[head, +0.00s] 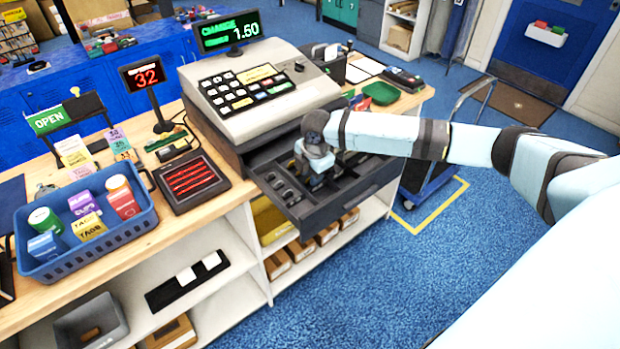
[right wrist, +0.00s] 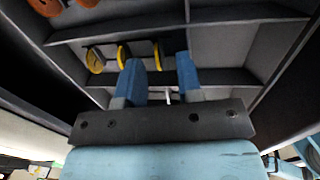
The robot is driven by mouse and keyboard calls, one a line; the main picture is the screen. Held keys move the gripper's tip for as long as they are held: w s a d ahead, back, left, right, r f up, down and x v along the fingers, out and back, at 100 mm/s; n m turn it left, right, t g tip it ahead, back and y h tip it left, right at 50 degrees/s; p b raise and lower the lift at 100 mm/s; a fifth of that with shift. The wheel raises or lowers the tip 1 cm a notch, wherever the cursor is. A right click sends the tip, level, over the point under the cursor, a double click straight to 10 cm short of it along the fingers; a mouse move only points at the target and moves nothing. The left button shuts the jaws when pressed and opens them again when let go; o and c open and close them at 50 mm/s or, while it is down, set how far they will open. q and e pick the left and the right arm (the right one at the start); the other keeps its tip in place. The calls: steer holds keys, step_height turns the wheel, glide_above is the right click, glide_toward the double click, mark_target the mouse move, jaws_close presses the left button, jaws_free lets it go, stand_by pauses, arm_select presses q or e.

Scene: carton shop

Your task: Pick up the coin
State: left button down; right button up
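The cash drawer (head: 345,200) is pulled out below the register, and my right gripper (head: 318,180) points down into it. In the right wrist view the two blue fingers of this gripper (right wrist: 160,76) are apart. Several yellow coins stand on edge in one compartment: one at the left (right wrist: 96,60), one in the middle (right wrist: 123,56), and one (right wrist: 158,56) seen between the fingertips. I see no finger touching it. A thin pale thing (right wrist: 168,96) shows between the fingers; I cannot tell what it is. Copper-coloured coins (right wrist: 46,5) lie in another compartment. My left gripper is out of view.
The register (head: 262,95) stands above the drawer, its display reading 1.50. Drawer dividers (right wrist: 188,12) rise around the fingers. Shelves below hold boxes (head: 302,247).

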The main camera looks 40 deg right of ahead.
steer(key=shift+w+f, duration=0.2)
steer(key=shift+f, duration=0.5)
jaws_close()
steer(key=shift+r, duration=0.15)
step_height(320, 180, up, 20)
steer(key=b, duration=0.1)
stand_by(0.5)
